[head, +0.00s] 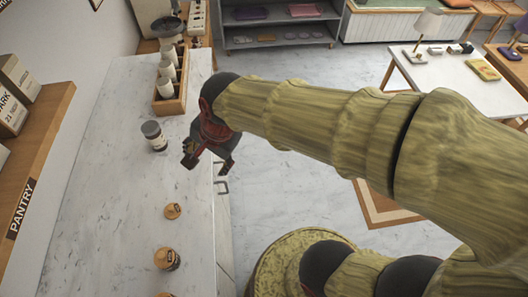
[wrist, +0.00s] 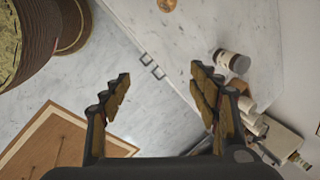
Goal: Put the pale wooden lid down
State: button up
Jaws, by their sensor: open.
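A pale wooden lid (head: 172,211) lies by itself on the white marble counter (head: 110,185), near its right edge. It also shows at the top edge of the wrist view (wrist: 166,5). My gripper (head: 207,165) is open and empty above the counter's right edge, apart from the lid. In the wrist view its two fingers (wrist: 160,72) are spread with nothing between them. A jar with a pale label and a dark grey top (head: 153,135) stands to the left of my gripper and also shows in the wrist view (wrist: 232,62).
A jar with a wooden top (head: 167,258) stands nearer on the counter, with another partly cut off below. A wooden rack (head: 172,103) of white cups stands farther back. A pantry shelf (head: 45,150) runs along the left. The counter's middle is clear.

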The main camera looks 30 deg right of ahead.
jog(key=s+d+r+n+t+h, duration=0.2)
jog(key=s+d+r+n, duration=0.3)
jog(key=s+d+n, duration=0.4)
jog(key=d+n, duration=0.2)
jog(key=shift+s+r+n, duration=0.15)
jog(key=shift+r+n, duration=0.15)
jog(key=shift+r, duration=0.1)
jog(key=shift+f+b, duration=0.95)
jog(key=shift+b, duration=0.05)
jog(key=shift+r, duration=0.15)
jog(key=shift+c, duration=0.6)
